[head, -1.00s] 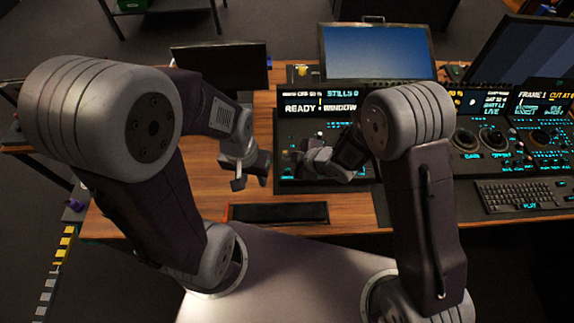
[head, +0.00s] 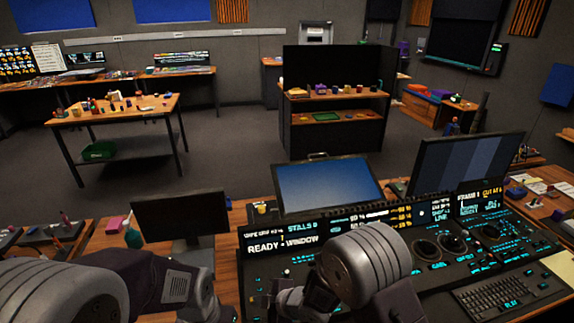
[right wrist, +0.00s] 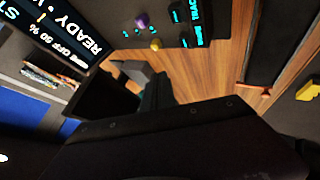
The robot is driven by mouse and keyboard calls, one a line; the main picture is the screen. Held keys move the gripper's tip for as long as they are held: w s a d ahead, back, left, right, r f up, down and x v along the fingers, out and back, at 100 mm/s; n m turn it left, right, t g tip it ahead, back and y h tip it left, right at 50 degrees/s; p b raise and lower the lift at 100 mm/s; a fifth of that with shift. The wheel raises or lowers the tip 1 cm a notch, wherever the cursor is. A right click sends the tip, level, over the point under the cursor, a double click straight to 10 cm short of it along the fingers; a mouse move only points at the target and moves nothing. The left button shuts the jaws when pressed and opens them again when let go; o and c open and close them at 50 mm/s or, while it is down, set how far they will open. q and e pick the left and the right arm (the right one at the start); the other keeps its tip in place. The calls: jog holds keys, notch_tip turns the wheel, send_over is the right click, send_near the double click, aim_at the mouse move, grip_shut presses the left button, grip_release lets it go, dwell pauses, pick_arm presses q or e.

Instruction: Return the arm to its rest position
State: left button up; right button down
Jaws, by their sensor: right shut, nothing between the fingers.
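My right arm (head: 365,265) is bent over the control console (head: 420,265) in the head view. My right gripper (head: 262,302) is low in the head view, in front of the console's left part, small and partly dark. In the right wrist view the right gripper's dark fingers (right wrist: 140,82) are shut with nothing held. They are near the console panel, where a purple ball (right wrist: 141,21) and an orange ball (right wrist: 155,44) show; contact cannot be judged. My left arm (head: 150,280) comes in at the lower left; its gripper is at the bottom edge, mostly cut off.
A lit screen (head: 325,185), a dark monitor (head: 180,217) and a large monitor (head: 465,172) stand behind the console. A keyboard (head: 503,297) is at the right. A wooden table (head: 115,112) and a shelf unit (head: 335,130) stand farther back, with open floor (head: 230,165) between.

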jog(key=w+d+r+m+t, duration=0.2)
jog(key=w+d+r+t, duration=0.1)
jog(key=w+d+r, duration=0.45)
jog(key=s+d+r+m+h, duration=0.1)
jog(key=d+r+m+h, duration=0.2)
jog(key=d, duration=0.4)
jog(key=s+d+r+m+h, duration=0.1)
jog(key=d+r+m+h, duration=0.2)
jog(key=d, duration=0.5)
jog(key=s+d+f+m+g, duration=0.2)
jog(key=s+m, duration=0.4)
jog(key=s, duration=0.3)
jog(key=s+d+f+m+g+h, duration=0.1)
jog(key=s+d+f+m+g, duration=0.2)
jog(key=s, duration=0.7)
notch_tip(320, 180, down, 2)
jog(key=m+g, duration=0.2)
jog(key=m, duration=0.1)
jog(key=shift+d+m, duration=0.3)
jog(key=shift+d, duration=0.05)
jog(key=c, duration=2.1)
grip_release()
jog(key=shift+c, duration=0.2)
